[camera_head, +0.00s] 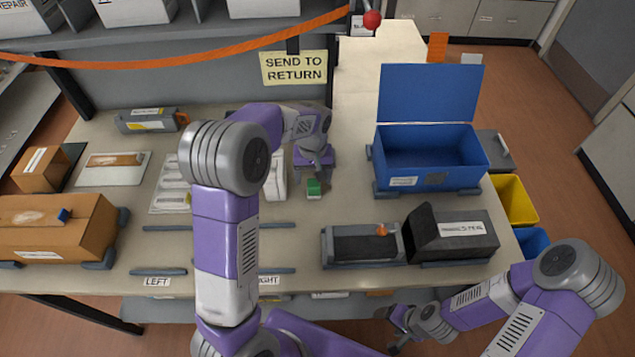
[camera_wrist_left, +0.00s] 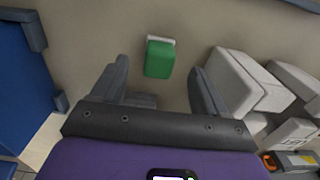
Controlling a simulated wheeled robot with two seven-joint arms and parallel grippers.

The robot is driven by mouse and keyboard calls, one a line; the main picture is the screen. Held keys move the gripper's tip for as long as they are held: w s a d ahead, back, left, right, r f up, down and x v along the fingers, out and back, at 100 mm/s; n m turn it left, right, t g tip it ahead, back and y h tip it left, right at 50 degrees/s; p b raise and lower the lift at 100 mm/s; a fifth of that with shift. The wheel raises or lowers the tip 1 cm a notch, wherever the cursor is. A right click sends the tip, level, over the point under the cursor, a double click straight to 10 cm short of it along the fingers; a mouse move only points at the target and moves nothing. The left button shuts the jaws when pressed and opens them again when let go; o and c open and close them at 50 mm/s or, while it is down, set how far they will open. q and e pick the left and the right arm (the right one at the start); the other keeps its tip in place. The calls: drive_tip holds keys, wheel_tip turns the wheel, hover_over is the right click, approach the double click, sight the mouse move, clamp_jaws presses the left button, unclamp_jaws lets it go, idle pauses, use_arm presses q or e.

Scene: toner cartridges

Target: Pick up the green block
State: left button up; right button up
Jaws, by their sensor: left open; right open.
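The green block (camera_head: 313,188) lies on the table in the middle of the head view, with a white strip along one edge. In the left wrist view the green block (camera_wrist_left: 159,59) is ahead of the fingertips, roughly centred between them. My left gripper (camera_head: 316,172) is open and empty, just behind the block in the head view; its two fingers (camera_wrist_left: 160,80) show apart in the left wrist view. Whether the fingers are level with the block I cannot tell. My right gripper (camera_head: 398,325) is open at the bottom of the head view, below the table's front edge and away from the block.
An open blue box (camera_head: 437,185) stands right of the block. A black tray (camera_head: 362,262) and a dark box with a white label (camera_head: 454,232) are in front. White boxes (camera_head: 274,178) stand close left of the block. A cardboard box (camera_head: 50,240) is far left.

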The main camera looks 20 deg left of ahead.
sight(314, 182)
use_arm(q)
drive_tip(key=shift+s+f, duration=0.1)
drive_tip(key=shift+f, duration=0.8)
drive_tip(key=f, duration=0.1)
drive_tip(key=f+b, duration=0.1)
drive_tip(key=f, duration=0.2)
drive_tip(key=shift+w+b, duration=0.25)
drive_tip(key=shift+b, duration=0.1)
drive_tip(key=shift+r, duration=0.1)
drive_tip(key=c, duration=1.2)
drive_tip(key=shift+o, duration=0.2)
wheel_tip(314, 182, up, 10)
drive_tip(key=p, duration=0.2)
drive_tip(key=shift+p, duration=0.35)
